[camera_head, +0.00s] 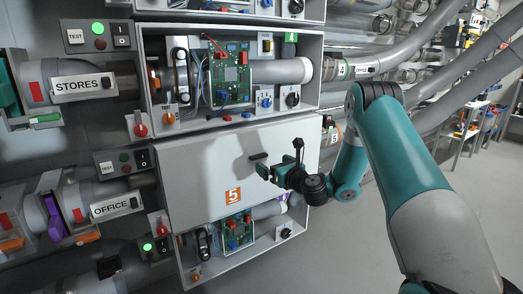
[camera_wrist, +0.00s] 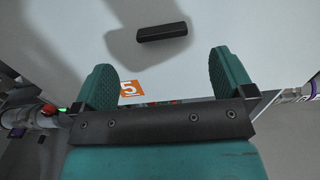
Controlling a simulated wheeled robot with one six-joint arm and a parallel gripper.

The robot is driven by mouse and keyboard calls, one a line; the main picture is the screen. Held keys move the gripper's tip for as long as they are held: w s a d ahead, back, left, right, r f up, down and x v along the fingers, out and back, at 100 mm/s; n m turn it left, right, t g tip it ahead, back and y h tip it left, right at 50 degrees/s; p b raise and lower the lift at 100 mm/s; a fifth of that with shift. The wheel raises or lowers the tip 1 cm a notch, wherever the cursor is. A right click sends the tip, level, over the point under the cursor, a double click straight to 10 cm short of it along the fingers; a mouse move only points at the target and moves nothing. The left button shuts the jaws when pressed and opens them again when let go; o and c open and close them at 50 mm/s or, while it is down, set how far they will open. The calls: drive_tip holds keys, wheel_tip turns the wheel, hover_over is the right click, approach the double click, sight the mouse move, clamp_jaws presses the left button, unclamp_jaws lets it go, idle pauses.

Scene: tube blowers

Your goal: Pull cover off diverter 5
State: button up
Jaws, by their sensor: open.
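The cover of diverter 5 (camera_head: 205,180) is a flat pale grey panel with an orange "5" label (camera_head: 233,197) near its lower edge. The label also shows in the wrist view (camera_wrist: 131,88). A small black bar handle (camera_head: 259,156) sticks out from the panel right of its middle. In the wrist view the handle (camera_wrist: 162,32) lies beyond the fingertips, toward the top of the picture. My gripper (camera_head: 266,172) is in front of the cover, just below and right of the handle. Its two teal fingers (camera_wrist: 164,62) are spread and empty, with the handle apart from them.
At the left are STORES (camera_head: 84,85) and OFFICE (camera_head: 117,206) tubes with switches. Grey pipes (camera_head: 450,85) run at the right. Floor is clear lower right.

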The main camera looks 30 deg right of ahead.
sight(261, 156)
drive_tip(key=w, duration=0.8)
drive_tip(key=shift+a, duration=0.1)
drive_tip(key=c, duration=1.3)
drive_tip(key=shift+o, duration=0.2)
drive_tip(key=shift+s, duration=0.1)
drive_tip(key=shift+s, duration=0.15)
drive_tip(key=shift+s+b, duration=0.35)
drive_tip(key=shift+s, duration=1.05)
drive_tip(key=shift+r, duration=0.15)
